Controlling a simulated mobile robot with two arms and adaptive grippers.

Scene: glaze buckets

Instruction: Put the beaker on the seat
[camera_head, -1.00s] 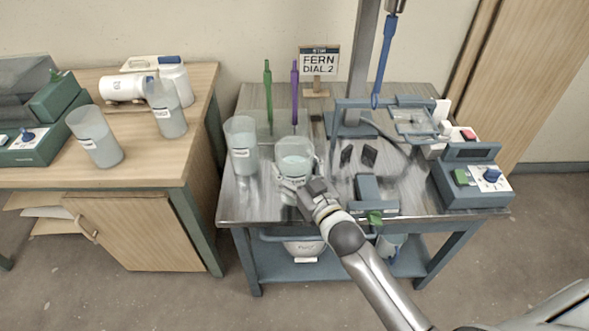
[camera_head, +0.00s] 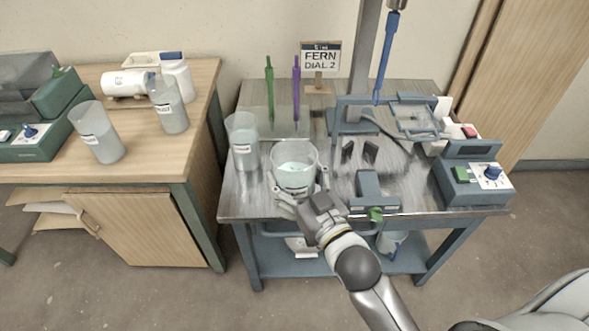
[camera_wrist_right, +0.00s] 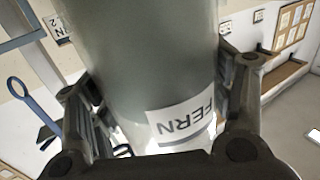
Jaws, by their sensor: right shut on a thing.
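The beaker (camera_head: 296,176) is a clear cup of pale green liquid, upright at the front middle of the metal table. It reads FERN on its label in the right wrist view (camera_wrist_right: 150,65). My right gripper (camera_head: 303,193) is shut on it, with a finger on each side; in the wrist view they also flank its wall (camera_wrist_right: 160,125). The beaker looks slightly above the tabletop. Two small dark blocks (camera_head: 370,152) stand on the table to its right, below the blue stirrer rod (camera_head: 384,60); they may mark the seat. My left gripper is not in view.
Another beaker (camera_head: 243,150) stands close left of the held one. Green (camera_head: 270,88) and purple (camera_head: 296,88) rods stand behind, near the FERN DIAL 2 sign (camera_head: 320,57). A blue clamp-like block (camera_head: 375,192) and a dial box (camera_head: 472,182) are to the right.

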